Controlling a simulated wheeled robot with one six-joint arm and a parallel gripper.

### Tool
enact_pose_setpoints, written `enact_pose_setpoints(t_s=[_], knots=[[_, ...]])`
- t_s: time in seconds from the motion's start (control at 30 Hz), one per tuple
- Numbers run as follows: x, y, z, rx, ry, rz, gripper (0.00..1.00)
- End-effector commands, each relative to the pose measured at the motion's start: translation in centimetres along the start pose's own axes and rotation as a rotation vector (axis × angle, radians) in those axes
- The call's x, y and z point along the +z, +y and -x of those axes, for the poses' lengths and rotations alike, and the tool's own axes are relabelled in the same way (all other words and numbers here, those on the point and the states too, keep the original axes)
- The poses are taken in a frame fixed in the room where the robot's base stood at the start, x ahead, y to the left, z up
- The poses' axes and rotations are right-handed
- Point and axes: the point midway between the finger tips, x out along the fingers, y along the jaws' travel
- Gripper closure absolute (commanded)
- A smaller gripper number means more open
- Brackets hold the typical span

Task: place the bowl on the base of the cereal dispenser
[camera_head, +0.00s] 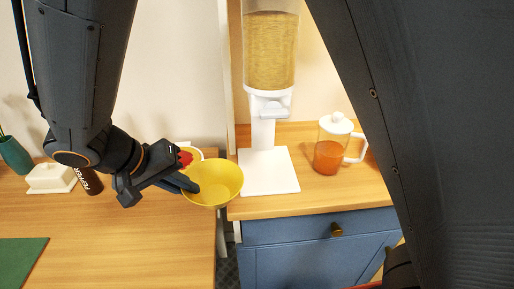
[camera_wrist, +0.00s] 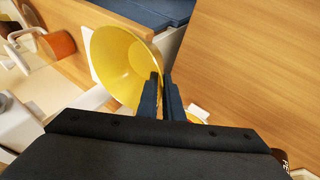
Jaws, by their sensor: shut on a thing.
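A yellow bowl (camera_head: 215,185) is held at its left rim by my gripper (camera_head: 189,184) in the head view. The bowl is upright and just left of the dispenser's base. In the wrist view my gripper (camera_wrist: 160,95) is shut on the rim of the bowl (camera_wrist: 122,62). The cereal dispenser (camera_head: 270,50) stands on the right counter, with a grain-filled clear hopper, a white spout and column. Its flat white base (camera_head: 268,172) is bare in the head view. The bowl hides part of the base in the wrist view.
A jug (camera_head: 331,148) with orange liquid and a white lid stands right of the base. A gap (camera_head: 229,240) separates the two counters. On the left counter are a white butter dish (camera_head: 50,178), a dark pepper bottle (camera_head: 88,181), and a bowl with red contents (camera_head: 186,157) behind my gripper.

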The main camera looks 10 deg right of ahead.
Motion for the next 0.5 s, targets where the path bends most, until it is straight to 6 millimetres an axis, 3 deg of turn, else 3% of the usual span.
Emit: enact_pose_setpoints(t_s=[0.17,0.5], knots=[[-0.9,1.8,-1.1,0.004,-0.003,-0.004,1.0],[-4.3,7.7,-5.4,0.003,-0.004,-0.004,1.0]])
